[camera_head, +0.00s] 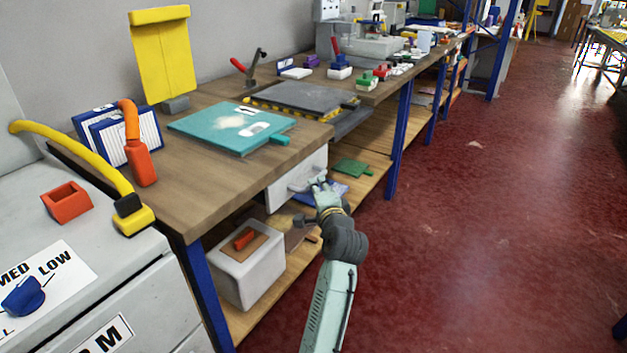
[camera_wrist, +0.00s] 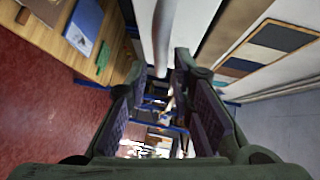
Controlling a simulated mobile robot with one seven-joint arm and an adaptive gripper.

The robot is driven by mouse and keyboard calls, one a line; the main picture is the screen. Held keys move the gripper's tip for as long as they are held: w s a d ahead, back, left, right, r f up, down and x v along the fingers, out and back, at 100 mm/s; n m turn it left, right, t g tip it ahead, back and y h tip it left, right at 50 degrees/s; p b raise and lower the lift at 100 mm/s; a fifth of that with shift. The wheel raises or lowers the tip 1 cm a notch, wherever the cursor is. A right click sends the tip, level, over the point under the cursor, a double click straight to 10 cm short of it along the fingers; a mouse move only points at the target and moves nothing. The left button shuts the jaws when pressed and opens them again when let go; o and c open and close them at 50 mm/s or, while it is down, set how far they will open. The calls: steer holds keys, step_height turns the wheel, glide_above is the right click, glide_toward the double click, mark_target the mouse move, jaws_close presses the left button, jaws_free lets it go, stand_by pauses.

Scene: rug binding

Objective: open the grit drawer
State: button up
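The white drawer (camera_head: 284,194) hangs under the front edge of the wooden workbench; I take it to be the grit drawer. Its front looks close to the bench edge, and no opening shows. A pale bar handle (camera_head: 302,187) runs across its front. My gripper (camera_head: 322,187) is at the right end of the handle, with its fingers pointing at the drawer area. In the wrist view, my gripper (camera_wrist: 163,72) is open, and the pale handle (camera_wrist: 161,35) reaches between the fingertips, apart from the pads as far as I can tell. The drawer's inside is hidden.
A teal board (camera_head: 225,127) and a dark plate (camera_head: 300,97) lie on the workbench (camera_head: 200,190). A white bin (camera_head: 247,275) stands on the lower shelf beneath the drawer. A blue leg (camera_head: 400,140) stands beyond it. The red floor (camera_head: 480,230) to the right is clear.

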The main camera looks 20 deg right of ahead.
steer(key=w, duration=0.5)
steer(key=shift+d+f, duration=0.25)
steer(key=shift+f, duration=0.1)
jaws_close()
stand_by(0.3)
